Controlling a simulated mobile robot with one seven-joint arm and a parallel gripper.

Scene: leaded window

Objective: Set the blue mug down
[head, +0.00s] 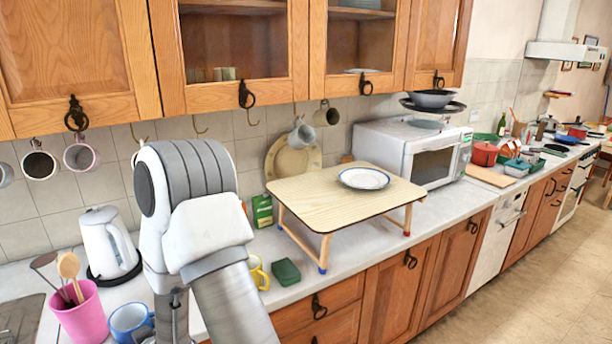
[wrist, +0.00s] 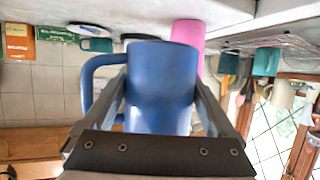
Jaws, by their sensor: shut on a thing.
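The blue mug (wrist: 160,90) fills the middle of the wrist view, with its handle to the left. My gripper (wrist: 160,85) is shut on it, one dark finger on each side of the body. In the head view the blue mug (head: 125,322) shows at the bottom left, its opening upward, close to the counter and right of the pink cup. My arm hides part of its right side and most of the gripper there. Whether the mug's base touches the counter cannot be told.
A pink cup with utensils (head: 82,316) stands left of the mug. The white kettle (head: 106,243) is behind it. Right of my arm are a yellow mug (head: 261,273), a green container (head: 286,272) and a small wooden table (head: 330,197) bearing a plate (head: 364,179). Mugs hang along the wall.

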